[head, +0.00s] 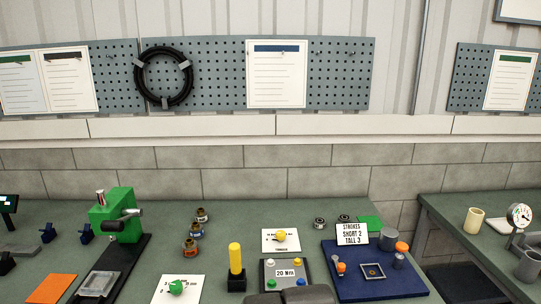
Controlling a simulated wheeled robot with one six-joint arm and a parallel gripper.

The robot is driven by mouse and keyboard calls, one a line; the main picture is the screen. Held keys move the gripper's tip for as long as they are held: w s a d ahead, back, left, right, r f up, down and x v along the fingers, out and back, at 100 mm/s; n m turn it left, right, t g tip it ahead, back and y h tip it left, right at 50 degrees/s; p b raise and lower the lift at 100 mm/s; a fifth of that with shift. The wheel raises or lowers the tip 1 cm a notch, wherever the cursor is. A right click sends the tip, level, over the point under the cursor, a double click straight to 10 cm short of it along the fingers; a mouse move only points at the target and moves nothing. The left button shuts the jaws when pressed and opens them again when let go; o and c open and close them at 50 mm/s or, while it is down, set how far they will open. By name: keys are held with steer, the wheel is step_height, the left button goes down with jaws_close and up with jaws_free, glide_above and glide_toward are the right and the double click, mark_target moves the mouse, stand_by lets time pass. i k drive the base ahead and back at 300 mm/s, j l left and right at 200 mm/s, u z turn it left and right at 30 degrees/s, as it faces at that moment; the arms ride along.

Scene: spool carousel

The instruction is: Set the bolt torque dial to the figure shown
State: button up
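A yellow dial knob (281,236) sits on a white plate (270,247) with small print too fine to read fully. A green knob (176,287) sits on another white plate (190,296) at the front; its scale is also unreadable. A plate reading "20 Nm" (286,272) lies on the bench in front of the yellow dial, with coloured bolts or buttons at its corners. A dark rounded part, seemingly of my arm, covers its lower right edge. My gripper's fingers are not visible.
A yellow post (235,259) stands between the two dials. A green press (118,213) is at left. A blue tray (334,264) with parts and a strokes sign (352,234) is at right. Brass fittings (196,229) stand mid-bench. A gauge (519,215) is far right.

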mark_target(280, 235)
steer(key=i+l+u, duration=0.15)
steer(key=u, duration=0.3)
steer(key=i+l+u, duration=0.2)
steer(key=u, duration=0.3)
steer(key=i+l+u, duration=0.15)
steer(key=u, duration=0.3)
steer(key=l, duration=0.1)
